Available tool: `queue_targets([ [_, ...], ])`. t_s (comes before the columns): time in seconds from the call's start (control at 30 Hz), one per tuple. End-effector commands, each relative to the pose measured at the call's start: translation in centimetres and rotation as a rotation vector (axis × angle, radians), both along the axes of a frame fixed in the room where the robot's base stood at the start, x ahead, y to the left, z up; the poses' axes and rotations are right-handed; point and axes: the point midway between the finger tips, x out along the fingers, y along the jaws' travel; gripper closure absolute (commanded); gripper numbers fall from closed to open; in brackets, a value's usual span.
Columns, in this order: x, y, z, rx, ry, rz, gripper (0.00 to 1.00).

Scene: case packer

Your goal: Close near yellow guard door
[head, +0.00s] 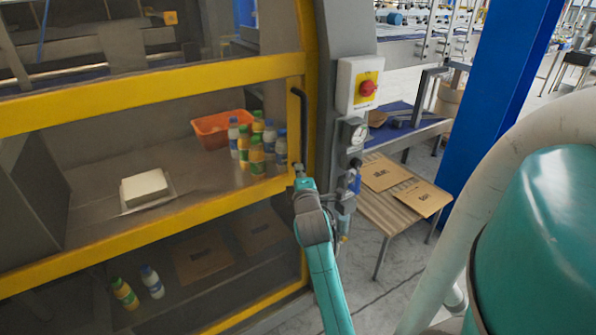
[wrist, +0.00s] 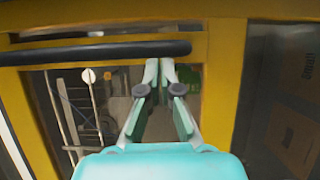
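The near yellow guard door (head: 150,92) fills the left of the head view, a yellow frame with see-through panels. Its right edge lies close to the machine's yellow post; I cannot tell whether a gap remains. A black upright bar handle (head: 304,125) is on the door's right side. My gripper (head: 299,175) is at the handle's lower end. In the wrist view the handle (wrist: 90,52) runs across the top, at the tips of my gripper (wrist: 160,65). The fingers are drawn together with nothing visible between them; contact with the handle is unclear.
Behind the door are an orange bin (head: 215,130), several bottles (head: 257,160) and a white block (head: 145,187). A control box with a red knob (head: 368,88) and a gauge (head: 355,132) sit right of the handle. A slatted table (head: 385,208) with flat cartons and a blue column (head: 500,100) stand further right.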

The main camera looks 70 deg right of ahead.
Motion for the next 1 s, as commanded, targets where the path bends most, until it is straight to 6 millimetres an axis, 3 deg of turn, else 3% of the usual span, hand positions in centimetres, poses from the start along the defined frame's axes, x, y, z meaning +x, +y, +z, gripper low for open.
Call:
queue_targets([
  [0.5, -4.6, 8.0, -0.1, 0.001, 0.001, 0.003, 1.0],
  [0.7, -5.3, 9.6, 0.0, -0.001, -0.001, 0.005, 1.0],
  [1.0, -5.5, 9.9, 0.0, 0.0, -0.001, 0.005, 1.0],
])
